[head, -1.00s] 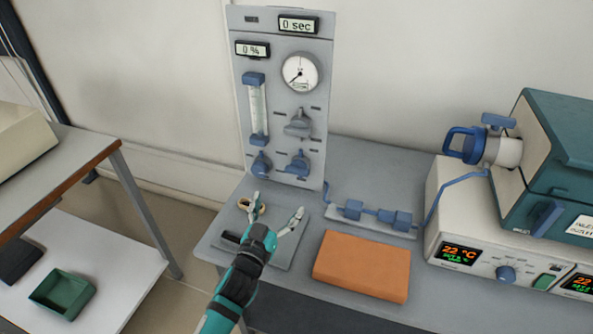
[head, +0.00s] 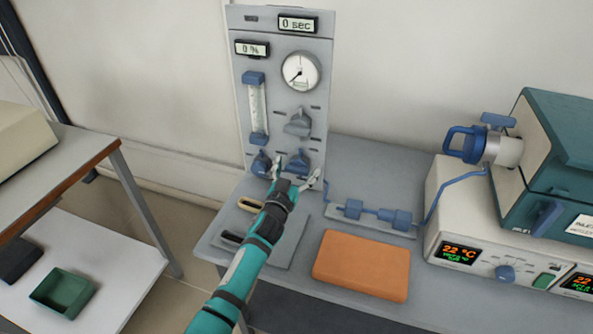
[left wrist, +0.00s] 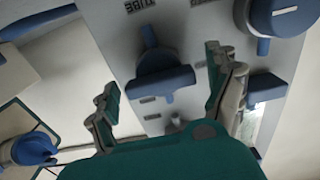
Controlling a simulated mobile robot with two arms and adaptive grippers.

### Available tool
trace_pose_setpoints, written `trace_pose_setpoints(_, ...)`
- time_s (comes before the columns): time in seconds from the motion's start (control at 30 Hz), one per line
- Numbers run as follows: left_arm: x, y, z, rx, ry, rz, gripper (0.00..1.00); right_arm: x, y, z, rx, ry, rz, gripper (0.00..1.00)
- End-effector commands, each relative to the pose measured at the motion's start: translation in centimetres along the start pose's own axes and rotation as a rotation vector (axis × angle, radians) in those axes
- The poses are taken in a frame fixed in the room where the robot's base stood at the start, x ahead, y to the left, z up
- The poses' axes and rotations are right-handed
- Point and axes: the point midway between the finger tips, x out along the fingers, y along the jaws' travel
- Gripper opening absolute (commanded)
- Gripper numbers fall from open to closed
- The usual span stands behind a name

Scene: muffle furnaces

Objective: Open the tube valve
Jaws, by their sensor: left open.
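The tube valve is the right one of two blue knobs low on the grey panel, in the head view (head: 298,160). In the left wrist view its blue knob (left wrist: 165,80) shows below an upside-down "TUBE" label. My left gripper (head: 296,173) is open in front of this knob. In the left wrist view the open fingers (left wrist: 160,85) stand one on each side of the knob, with gaps; I see no contact. The other blue knob (head: 262,163) is just left of the gripper. My right gripper is not in view.
The panel (head: 318,110) also carries a grey knob (head: 298,124), a gauge (head: 300,72) and a flow meter (head: 256,108). An orange block (head: 362,265) lies on the bench at right. A furnace (head: 560,165) stands further right.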

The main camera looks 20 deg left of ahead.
Motion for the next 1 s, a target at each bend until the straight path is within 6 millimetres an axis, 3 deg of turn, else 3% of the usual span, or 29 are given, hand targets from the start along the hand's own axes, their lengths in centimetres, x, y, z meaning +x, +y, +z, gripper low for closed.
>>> trace_pose_setpoints(0.1, -0.02, 0.0, 0.01, 0.0, 0.0, 0.0, 0.88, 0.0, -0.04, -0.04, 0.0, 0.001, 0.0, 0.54)
trace_pose_setpoints(0.53, -0.05, 0.0, 0.02, 0.0, 0.0, 0.0, 0.33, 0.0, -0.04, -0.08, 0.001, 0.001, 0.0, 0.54)
trace_pose_setpoints(1.0, -0.06, 0.0, 0.08, 0.089, 0.0, 0.0, 0.32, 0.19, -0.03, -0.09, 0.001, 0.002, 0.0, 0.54)
